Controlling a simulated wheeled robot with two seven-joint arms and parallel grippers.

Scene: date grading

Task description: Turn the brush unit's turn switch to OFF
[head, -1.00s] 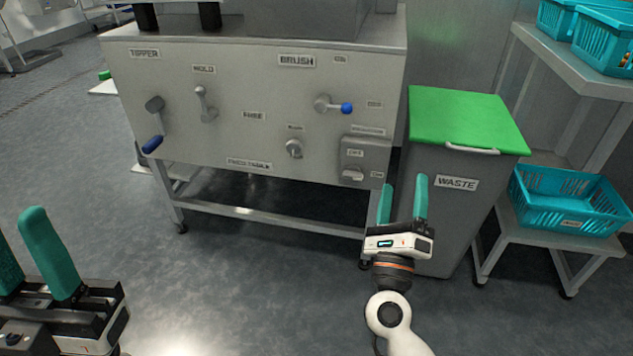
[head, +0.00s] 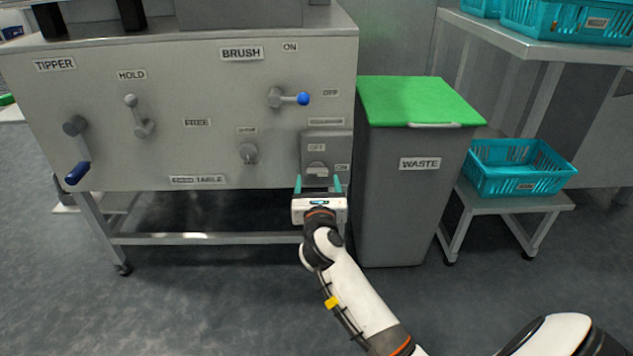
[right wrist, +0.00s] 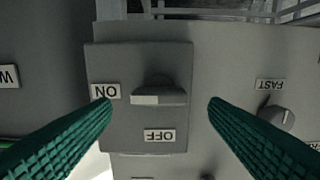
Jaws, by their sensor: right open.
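The turn switch (head: 316,170) sits on a grey box (head: 309,141) low on the right of the panel, under the BRUSH label. Its handle also shows in the right wrist view (right wrist: 158,94), where the picture is upside down. The handle lies level, its pale end towards the ON label (right wrist: 106,91). The OFF label (right wrist: 160,136) is a quarter turn away, above the switch in the head view. My right gripper (head: 318,182) is open and empty in front of the switch, one finger to each side and apart from it. My left gripper is out of view.
A lever with a blue ball (head: 303,99) sticks out above the box, pointing right. A small speed knob (head: 248,153) is left of the box. The grey waste bin (head: 390,200) with a green lid (head: 415,100) stands close on the right.

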